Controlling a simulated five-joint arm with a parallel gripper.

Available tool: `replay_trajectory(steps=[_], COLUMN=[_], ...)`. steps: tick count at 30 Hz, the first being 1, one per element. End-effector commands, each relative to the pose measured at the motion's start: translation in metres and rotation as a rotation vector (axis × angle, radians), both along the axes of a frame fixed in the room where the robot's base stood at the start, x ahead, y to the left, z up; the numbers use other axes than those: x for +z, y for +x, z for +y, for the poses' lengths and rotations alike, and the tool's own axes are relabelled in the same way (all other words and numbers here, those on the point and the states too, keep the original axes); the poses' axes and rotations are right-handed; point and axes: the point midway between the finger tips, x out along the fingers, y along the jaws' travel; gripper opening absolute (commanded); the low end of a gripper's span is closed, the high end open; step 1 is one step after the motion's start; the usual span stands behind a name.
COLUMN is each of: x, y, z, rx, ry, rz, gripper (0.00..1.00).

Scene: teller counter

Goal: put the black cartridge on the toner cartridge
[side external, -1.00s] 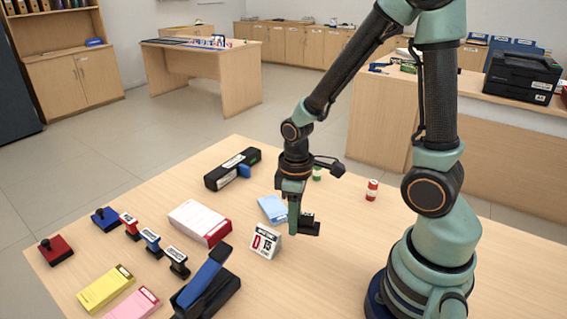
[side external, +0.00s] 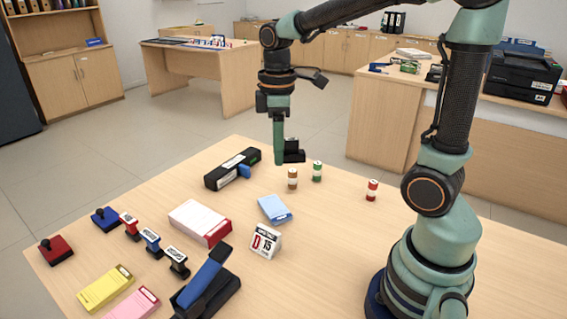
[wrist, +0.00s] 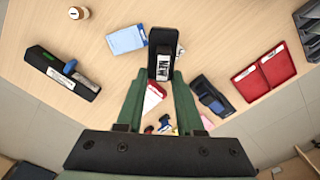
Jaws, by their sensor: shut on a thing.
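My gripper (side external: 280,158) is shut on the black cartridge (side external: 294,151) and holds it up in the air over the back of the counter. In the wrist view the black cartridge (wrist: 163,45) shows a white "NEW" label, between my fingertips (wrist: 160,78). The toner cartridge (side external: 226,172), a long black box with a white label and a blue part, lies on the counter at the back left, left of and below my gripper. It also shows at the left of the wrist view (wrist: 48,72). The held cartridge is apart from it.
A light blue pad (side external: 275,209), a white-and-red box (side external: 199,221) and a calendar block (side external: 265,241) lie in front. Brown (side external: 292,179), green (side external: 317,171) and red (side external: 371,190) rolls stand to the right. Several stamps and a stapler (side external: 207,285) are at the front left.

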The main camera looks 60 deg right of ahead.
Motion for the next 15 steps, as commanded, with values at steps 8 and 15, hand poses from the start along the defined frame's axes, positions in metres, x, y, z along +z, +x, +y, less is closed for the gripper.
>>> replay_trajectory(steps=[8,15], x=[0.0,-0.015], y=[0.077,0.133], z=[-0.03,-0.06], rx=[0.452,0.847], ry=[0.002,0.003], rz=[0.004,0.003], gripper=[0.0,0.0])
